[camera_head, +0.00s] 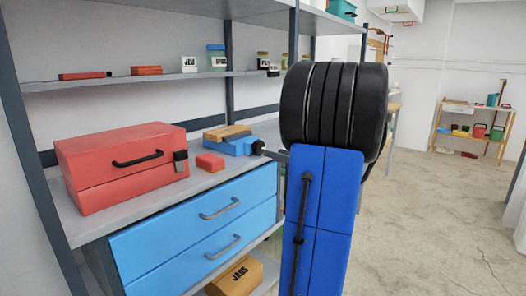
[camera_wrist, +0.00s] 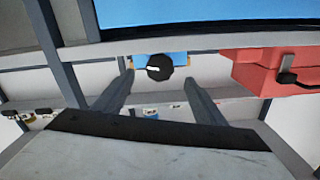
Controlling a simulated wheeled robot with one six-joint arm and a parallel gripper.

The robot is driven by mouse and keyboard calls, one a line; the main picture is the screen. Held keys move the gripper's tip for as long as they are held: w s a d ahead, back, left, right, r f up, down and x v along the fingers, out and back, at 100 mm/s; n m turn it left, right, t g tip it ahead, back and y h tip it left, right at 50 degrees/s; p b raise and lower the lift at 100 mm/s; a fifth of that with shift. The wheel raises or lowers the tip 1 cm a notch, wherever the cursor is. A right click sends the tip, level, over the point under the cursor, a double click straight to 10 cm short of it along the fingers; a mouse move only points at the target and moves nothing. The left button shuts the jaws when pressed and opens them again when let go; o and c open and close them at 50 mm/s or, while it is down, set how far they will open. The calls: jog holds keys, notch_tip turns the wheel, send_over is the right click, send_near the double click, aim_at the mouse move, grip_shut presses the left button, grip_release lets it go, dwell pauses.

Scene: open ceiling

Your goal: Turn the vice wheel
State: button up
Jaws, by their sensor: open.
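The blue vice (camera_head: 232,146) sits on the grey workbench with wooden-coloured blocks on top. Its black wheel (camera_head: 258,147) faces right, close to my blue arm. In the wrist view, which looks upside down, the round black wheel (camera_wrist: 159,67) has a small white mark and sits in front of the blue vice body (camera_wrist: 140,60). My gripper (camera_wrist: 159,78) is open and empty, with one grey finger either side of the wheel in the picture. I cannot tell how far the fingertips are from it.
A red toolbox (camera_head: 120,165) stands left of the vice, with a small red block (camera_head: 210,162) between them. Blue drawers (camera_head: 200,220) are below the bench (camera_head: 80,228). A shelf (camera_head: 120,80) with jars runs above. Open floor (camera_head: 440,220) lies to the right.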

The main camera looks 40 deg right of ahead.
aim_at(261, 149)
jog(key=w, duration=0.7)
jog(key=shift+w+a, duration=0.3)
jog(key=shift+w, duration=0.1)
jog(key=c, duration=1)
jog(key=shift+c, duration=0.2)
